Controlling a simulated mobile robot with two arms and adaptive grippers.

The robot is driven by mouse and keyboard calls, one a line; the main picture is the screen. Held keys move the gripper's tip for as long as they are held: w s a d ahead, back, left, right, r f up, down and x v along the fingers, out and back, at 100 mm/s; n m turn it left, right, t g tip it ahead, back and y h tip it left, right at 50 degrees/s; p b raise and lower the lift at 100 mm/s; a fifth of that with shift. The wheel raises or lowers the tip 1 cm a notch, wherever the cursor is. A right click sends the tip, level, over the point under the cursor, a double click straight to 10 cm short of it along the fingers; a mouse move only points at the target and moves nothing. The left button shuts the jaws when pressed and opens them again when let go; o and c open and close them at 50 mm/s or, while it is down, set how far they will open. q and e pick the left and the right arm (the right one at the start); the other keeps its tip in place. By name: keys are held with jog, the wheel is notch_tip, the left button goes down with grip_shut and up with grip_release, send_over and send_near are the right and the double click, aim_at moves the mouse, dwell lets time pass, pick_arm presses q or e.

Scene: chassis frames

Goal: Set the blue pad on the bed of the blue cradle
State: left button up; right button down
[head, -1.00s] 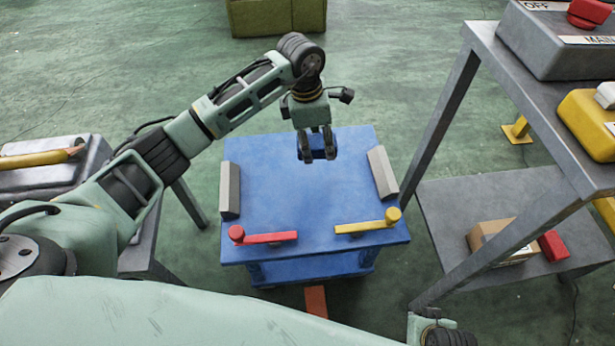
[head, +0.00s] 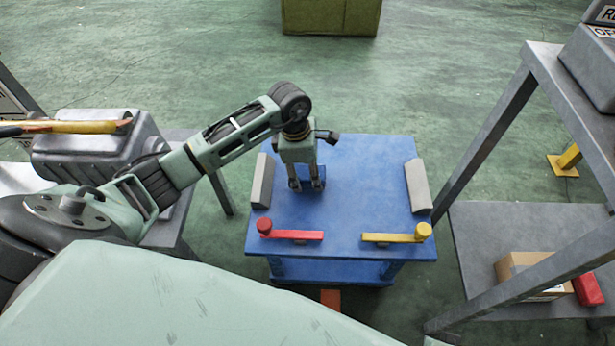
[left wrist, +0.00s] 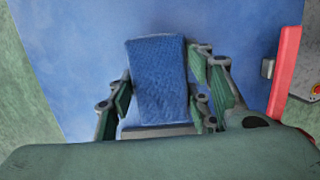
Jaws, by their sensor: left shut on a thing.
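The blue cradle (head: 345,212) is a low blue table-like stand with a flat bed, a grey rail at each side, and a red lever (head: 292,235) and a yellow lever (head: 396,237) at its near edge. My left gripper (head: 306,186) points down over the bed, left of its middle. It is shut on the blue pad (left wrist: 158,70), which shows between the fingers in the left wrist view, with a textured blue face. In the head view the pad is largely hidden by the gripper. I cannot tell whether it touches the bed. My right gripper is not in view.
The grey left rail (head: 262,181) is close to my left gripper; the right rail (head: 417,186) is farther away. A grey shelf stand (head: 480,235) with a cardboard box (head: 520,268) and a red block (head: 587,289) is at right. The bed's right half is clear.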

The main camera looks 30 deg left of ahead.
aim_at(300, 171)
pick_arm(q)
notch_tip(300, 171, down, 2)
jog(key=shift+f, duration=0.1)
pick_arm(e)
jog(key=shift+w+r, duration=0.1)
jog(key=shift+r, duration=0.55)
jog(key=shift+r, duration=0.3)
pick_arm(q)
jog(key=o, duration=1.1)
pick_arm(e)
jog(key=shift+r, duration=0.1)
pick_arm(q)
jog(key=r, duration=0.4)
jog(key=a+r+p, duration=0.1)
jog(key=r, duration=0.7)
jog(key=shift+s+a+p, duration=0.3)
jog(key=shift+s, duration=0.1)
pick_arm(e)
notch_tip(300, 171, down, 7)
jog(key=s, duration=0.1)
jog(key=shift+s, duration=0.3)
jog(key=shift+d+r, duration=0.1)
